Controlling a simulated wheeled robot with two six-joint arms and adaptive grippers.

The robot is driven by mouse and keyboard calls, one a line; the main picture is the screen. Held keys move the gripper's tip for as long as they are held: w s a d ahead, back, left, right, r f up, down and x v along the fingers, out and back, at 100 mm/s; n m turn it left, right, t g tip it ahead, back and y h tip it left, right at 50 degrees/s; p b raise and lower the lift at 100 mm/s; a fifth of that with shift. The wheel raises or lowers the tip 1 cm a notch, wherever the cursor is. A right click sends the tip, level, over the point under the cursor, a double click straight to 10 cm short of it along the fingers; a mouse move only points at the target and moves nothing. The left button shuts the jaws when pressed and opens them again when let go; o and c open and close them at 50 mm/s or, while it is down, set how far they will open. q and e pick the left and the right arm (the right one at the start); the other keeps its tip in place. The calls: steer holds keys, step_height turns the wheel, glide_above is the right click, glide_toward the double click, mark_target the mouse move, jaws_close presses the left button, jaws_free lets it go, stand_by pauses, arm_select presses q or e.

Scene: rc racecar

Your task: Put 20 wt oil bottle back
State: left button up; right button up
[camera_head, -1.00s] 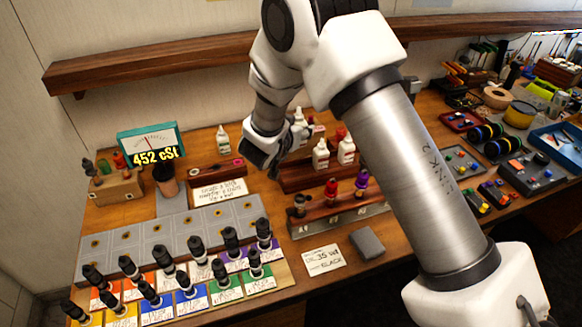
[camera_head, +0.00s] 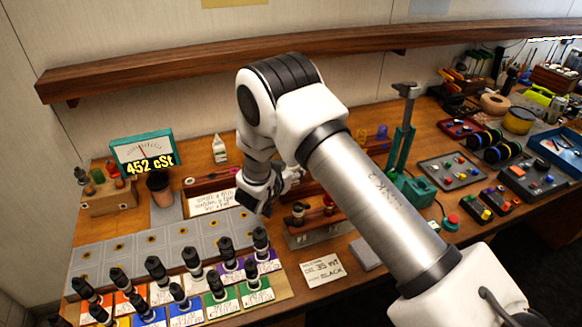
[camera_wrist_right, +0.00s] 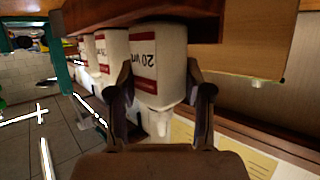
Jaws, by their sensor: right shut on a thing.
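The 20 wt oil bottle (camera_wrist_right: 157,65), white with a red-and-white label, is between the fingers of my right gripper (camera_wrist_right: 158,88) in the right wrist view, which appears upside down. The gripper is shut on it. The bottle's base end is at the wooden rack (camera_wrist_right: 130,12), in line with similar bottles (camera_wrist_right: 113,52); I cannot tell whether it is fully seated. In the head view my right gripper (camera_head: 284,182) is low over the bench, and my arm hides most of the rack and bottles. My left gripper is not in view.
A lone white bottle (camera_head: 219,149) stands at the back left near the gauge (camera_head: 143,152). Several black-capped shocks (camera_head: 190,262) stand on coloured cards in front. A green press (camera_head: 402,150) stands right of my arm. A wooden shelf (camera_head: 180,72) runs along the wall.

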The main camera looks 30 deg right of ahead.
steer(key=shift+f, duration=0.15)
steer(key=o, duration=1.2)
steer(key=shift+w, duration=0.1)
steer(key=shift+c, duration=0.2)
steer(key=shift+r, duration=0.25)
steer(key=p+v, duration=0.7)
steer(key=v, duration=0.4)
steer(key=shift+s+a, duration=0.3)
